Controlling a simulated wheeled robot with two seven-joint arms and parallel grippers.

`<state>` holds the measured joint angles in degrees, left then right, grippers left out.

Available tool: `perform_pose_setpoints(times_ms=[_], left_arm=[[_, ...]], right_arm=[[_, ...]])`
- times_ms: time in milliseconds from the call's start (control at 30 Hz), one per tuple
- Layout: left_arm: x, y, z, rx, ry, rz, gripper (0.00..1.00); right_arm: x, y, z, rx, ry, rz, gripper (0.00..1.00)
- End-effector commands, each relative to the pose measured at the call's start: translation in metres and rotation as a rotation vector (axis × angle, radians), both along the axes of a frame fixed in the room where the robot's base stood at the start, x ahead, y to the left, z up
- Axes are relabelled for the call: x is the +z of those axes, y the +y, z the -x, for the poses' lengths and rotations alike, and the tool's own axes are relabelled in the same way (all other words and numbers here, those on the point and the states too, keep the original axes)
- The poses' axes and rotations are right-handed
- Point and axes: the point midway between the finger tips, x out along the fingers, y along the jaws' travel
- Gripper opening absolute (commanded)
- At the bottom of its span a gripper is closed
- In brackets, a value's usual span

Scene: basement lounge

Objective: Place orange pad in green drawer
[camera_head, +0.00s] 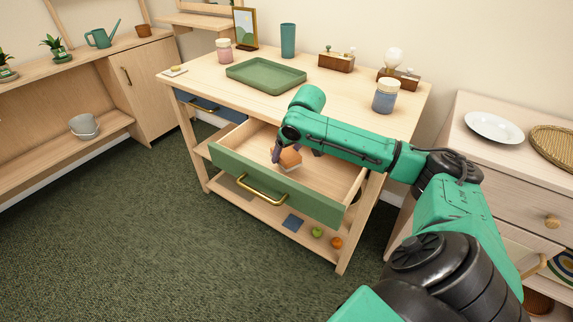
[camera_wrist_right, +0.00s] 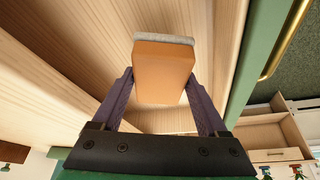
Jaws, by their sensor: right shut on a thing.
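The orange pad (camera_head: 290,159) is a small orange block with a pale grey layer on one face. My right gripper (camera_head: 284,155) is shut on it, over the open green drawer (camera_head: 265,190) of the wooden table. In the right wrist view the pad (camera_wrist_right: 163,70) sits between the two dark purple fingers of the gripper (camera_wrist_right: 161,90), with the drawer's pale wood interior beyond it. The green drawer front with its brass handle (camera_wrist_right: 285,40) is at the right there. I cannot tell whether the pad touches the drawer floor. My left gripper is not in view.
The table top (camera_head: 330,90) above carries a green tray (camera_head: 266,75), jars, a teal cup (camera_head: 288,40) and wooden boxes. A shut blue drawer (camera_head: 208,106) is left of the green one. Carpet floor is open in front.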

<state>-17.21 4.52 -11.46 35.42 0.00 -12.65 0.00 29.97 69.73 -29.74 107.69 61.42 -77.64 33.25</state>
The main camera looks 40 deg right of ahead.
Motion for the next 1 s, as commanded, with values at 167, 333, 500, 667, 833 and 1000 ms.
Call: perform_pose_setpoints(times_ms=[167, 333, 500, 667, 833, 1000], left_arm=[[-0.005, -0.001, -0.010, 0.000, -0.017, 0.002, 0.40], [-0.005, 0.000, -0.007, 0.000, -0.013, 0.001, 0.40], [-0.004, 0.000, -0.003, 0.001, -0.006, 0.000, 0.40], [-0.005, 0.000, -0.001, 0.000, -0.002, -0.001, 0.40], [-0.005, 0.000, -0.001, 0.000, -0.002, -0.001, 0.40], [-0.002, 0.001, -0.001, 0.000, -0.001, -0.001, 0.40]], right_arm=[[-0.035, 0.000, 0.001, 0.000, 0.004, 0.000, 0.06], [-0.040, 0.000, 0.000, 0.000, 0.000, -0.001, 0.06], [-0.042, 0.000, 0.000, 0.000, 0.002, -0.001, 0.06], [-0.042, 0.000, 0.000, 0.000, 0.001, -0.001, 1.00], [-0.041, 0.000, 0.000, 0.000, 0.001, 0.000, 1.00], [-0.025, 0.000, 0.005, 0.000, -0.001, 0.001, 1.00]])
